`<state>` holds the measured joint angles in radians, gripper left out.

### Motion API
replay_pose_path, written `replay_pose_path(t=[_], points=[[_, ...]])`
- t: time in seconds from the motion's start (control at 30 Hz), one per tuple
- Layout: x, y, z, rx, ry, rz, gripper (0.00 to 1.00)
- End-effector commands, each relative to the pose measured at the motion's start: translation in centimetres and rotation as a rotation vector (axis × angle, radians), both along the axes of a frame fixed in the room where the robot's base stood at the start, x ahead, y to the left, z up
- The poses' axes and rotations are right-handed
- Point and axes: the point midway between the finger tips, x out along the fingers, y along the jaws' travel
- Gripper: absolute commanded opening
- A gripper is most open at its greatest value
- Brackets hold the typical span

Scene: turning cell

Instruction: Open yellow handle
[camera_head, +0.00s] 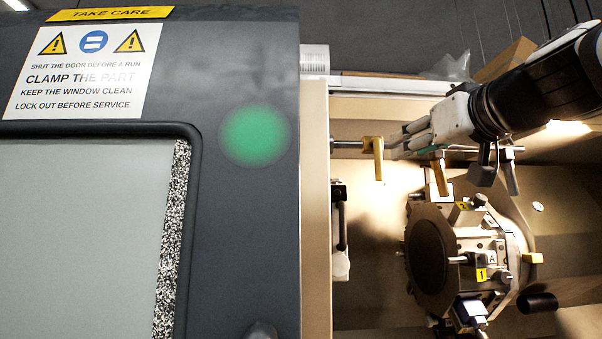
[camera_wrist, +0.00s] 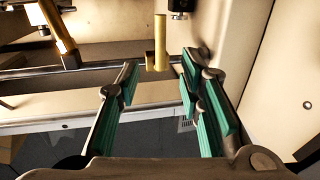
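Two yellow handles hang from a horizontal rod inside the machine opening in the head view. The left handle (camera_head: 378,160) hangs down just left of my gripper (camera_head: 396,146). The second handle (camera_head: 440,174) hangs farther right, below my wrist. In the wrist view, one yellow handle (camera_wrist: 160,40) stands beyond and between the green-padded fingertips of my gripper (camera_wrist: 160,80), apart from the pads. The other handle (camera_wrist: 56,26) is at the upper left. The fingers are spread with nothing between them. Contact with the rod cannot be told.
A tool turret (camera_head: 480,262) sits below the handles. A dark door panel (camera_head: 245,235) with a safety sign (camera_head: 82,72) fills the left. A beige frame edge (camera_head: 315,210) borders the opening. The rod (camera_wrist: 100,68) crosses the wrist view; a beige wall (camera_wrist: 285,95) stands right.

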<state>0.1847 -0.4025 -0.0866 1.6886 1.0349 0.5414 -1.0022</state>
Motion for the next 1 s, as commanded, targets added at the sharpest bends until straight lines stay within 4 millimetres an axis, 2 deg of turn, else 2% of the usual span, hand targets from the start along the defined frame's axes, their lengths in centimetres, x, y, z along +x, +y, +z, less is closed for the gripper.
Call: replay_pose_path(t=[0.5,0.7,1.0], points=[[9.3,1.9,0.0,0.001,0.004,0.001,0.34],[11.2,2.3,0.0,0.001,0.002,0.002,0.34],[11.9,2.5,-0.1,0.0,0.002,0.001,0.34]])
